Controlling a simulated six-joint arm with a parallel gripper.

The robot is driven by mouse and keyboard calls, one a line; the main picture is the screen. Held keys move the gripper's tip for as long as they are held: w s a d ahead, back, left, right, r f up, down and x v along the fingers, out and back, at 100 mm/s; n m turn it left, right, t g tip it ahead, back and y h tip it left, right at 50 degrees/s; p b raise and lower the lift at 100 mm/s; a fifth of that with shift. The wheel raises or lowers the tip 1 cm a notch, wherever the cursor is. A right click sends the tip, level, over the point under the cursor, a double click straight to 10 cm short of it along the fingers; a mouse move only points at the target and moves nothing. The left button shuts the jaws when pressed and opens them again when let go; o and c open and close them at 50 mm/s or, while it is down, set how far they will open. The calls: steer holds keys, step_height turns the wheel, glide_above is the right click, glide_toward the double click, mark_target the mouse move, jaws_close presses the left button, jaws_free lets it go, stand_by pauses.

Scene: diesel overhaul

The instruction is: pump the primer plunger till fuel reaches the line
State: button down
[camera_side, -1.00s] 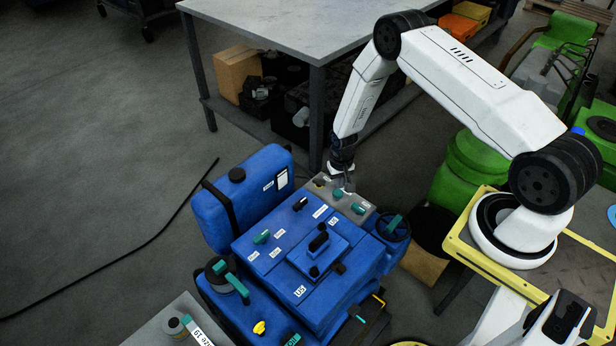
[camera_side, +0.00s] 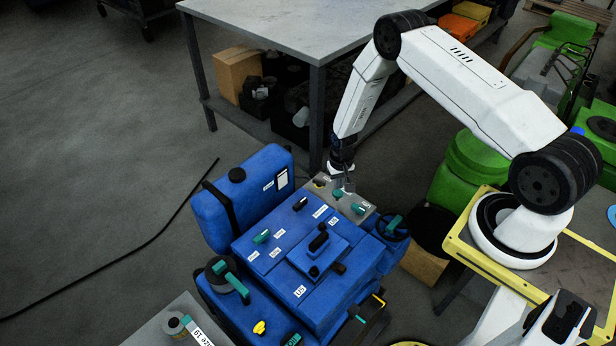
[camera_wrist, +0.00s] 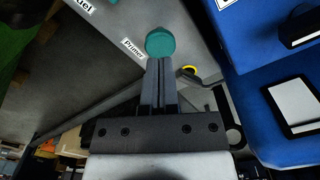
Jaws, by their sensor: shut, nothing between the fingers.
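The primer plunger shows a round teal knob (camera_wrist: 160,42) beside a white "Primer" label (camera_wrist: 133,48) in the wrist view. In the side view the teal knob (camera_side: 338,194) stands on the grey panel (camera_side: 322,183) at the back of the blue engine. My gripper (camera_wrist: 159,65) is shut, its two fingers side by side with nothing between them. Their tips overlap the knob's lower edge in the wrist view; I cannot tell whether they touch it. In the side view my gripper (camera_side: 345,182) points down, just above the knob. The fuel line's contents cannot be made out.
A second teal knob (camera_side: 358,208) sits on the same panel. A blue tank (camera_side: 243,190) stands to the left and a handwheel (camera_side: 392,226) to the right. A grey workbench (camera_side: 285,25) stands behind. Levers and a raised block (camera_side: 318,252) top the engine.

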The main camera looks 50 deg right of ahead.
mark_target(338, 192)
steer(key=shift+f, duration=0.3)
steer(key=shift+f, duration=0.85)
steer(key=shift+f, duration=0.85)
steer(key=shift+r, duration=2)
steer(key=shift+f, duration=0.45)
